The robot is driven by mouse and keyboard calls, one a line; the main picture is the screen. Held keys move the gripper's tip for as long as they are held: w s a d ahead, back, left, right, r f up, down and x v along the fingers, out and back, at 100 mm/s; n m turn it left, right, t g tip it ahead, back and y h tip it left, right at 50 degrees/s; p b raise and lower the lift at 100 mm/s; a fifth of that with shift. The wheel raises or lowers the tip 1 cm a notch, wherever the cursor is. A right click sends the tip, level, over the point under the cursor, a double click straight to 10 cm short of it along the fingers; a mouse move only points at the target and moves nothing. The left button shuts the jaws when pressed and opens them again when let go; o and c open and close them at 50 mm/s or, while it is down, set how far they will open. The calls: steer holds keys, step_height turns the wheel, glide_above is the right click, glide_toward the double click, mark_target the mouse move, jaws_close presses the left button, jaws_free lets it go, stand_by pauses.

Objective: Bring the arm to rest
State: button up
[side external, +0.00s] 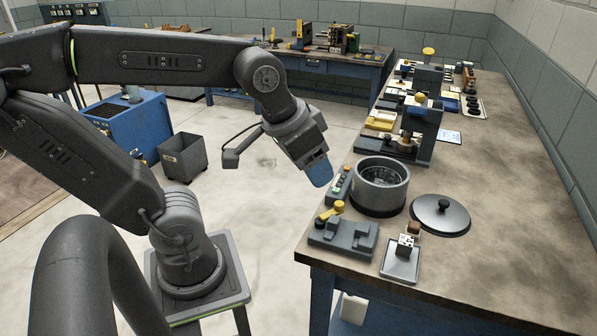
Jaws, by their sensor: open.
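My gripper (319,172) is at the end of my arm, above the floor just left of the workbench's near corner. Its blue tip points down and right. The gap between its fingers is hard to make out from this side, and I see nothing held in it. It is close to the left of a round grey pot (379,187) on the bench and looks apart from it.
The workbench (500,200) runs along the right wall. A round lid (440,214), a dark fixture (343,237) with a yellow knob and a small tray (402,264) lie near its front. Presses (415,125) stand behind. A grey bin (183,156) and blue cabinet (130,125) stand on the floor.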

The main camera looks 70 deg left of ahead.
steer(key=shift+s+d+f+m, duration=0.2)
steer(key=shift+s+f, duration=0.1)
steer(key=shift+s, duration=0.3)
steer(key=shift+s+d+f+m, duration=0.1)
steer(key=shift+s+f+m, duration=0.15)
steer(key=shift+s, duration=0.35)
